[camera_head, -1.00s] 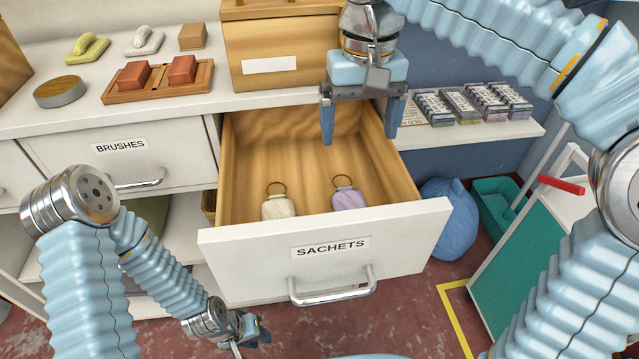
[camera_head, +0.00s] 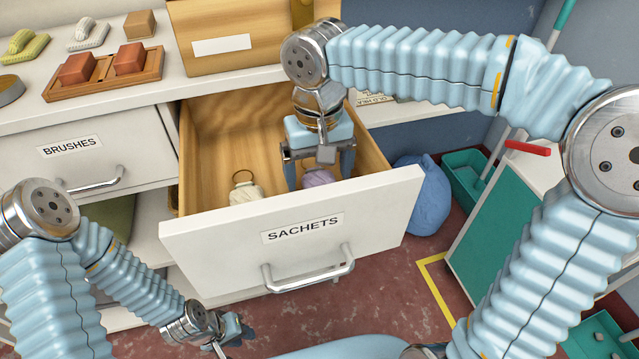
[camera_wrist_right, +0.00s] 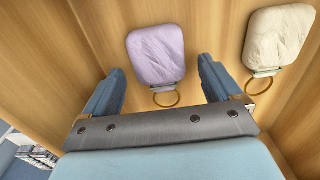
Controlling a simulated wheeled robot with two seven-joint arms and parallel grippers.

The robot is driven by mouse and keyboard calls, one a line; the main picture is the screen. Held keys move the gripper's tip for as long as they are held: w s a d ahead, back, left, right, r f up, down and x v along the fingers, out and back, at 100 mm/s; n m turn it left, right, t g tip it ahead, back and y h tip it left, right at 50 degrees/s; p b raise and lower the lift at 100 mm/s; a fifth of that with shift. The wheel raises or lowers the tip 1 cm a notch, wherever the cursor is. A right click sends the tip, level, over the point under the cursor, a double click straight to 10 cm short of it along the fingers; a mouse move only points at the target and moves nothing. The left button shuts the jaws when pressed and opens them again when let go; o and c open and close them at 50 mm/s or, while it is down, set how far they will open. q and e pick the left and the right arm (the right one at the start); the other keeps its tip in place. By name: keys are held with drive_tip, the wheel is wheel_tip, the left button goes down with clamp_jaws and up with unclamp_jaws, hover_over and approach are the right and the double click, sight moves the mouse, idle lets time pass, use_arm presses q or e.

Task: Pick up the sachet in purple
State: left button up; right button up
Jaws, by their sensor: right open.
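The purple sachet (camera_head: 318,177) lies in the open drawer labelled SACHETS (camera_head: 290,230), partly hidden behind my right gripper in the head view. In the right wrist view the purple sachet (camera_wrist_right: 157,55) lies flat with its brass ring toward the gripper. A cream sachet (camera_head: 245,192) lies to its left in the drawer; it also shows in the right wrist view (camera_wrist_right: 279,38). My right gripper (camera_head: 319,180) is open and points down into the drawer above the purple sachet, whose ring shows between the fingers. My left gripper (camera_head: 228,335) is low in front of the cabinet, its jaws too small to judge.
The drawer's wooden walls and white front surround the right gripper. A wooden box (camera_head: 240,40) and a tray with red blocks (camera_head: 105,75) stand on the counter. A blue bag (camera_head: 421,195) and a green-panelled cart (camera_head: 500,225) stand to the right.

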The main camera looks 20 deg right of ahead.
sight(318, 176)
drive_tip(key=shift+c, duration=0.4)
drive_tip(key=c, duration=1)
drive_tip(key=shift+c, duration=0.2)
wheel_tip(318, 176, up, 10)
drive_tip(key=p, duration=0.1)
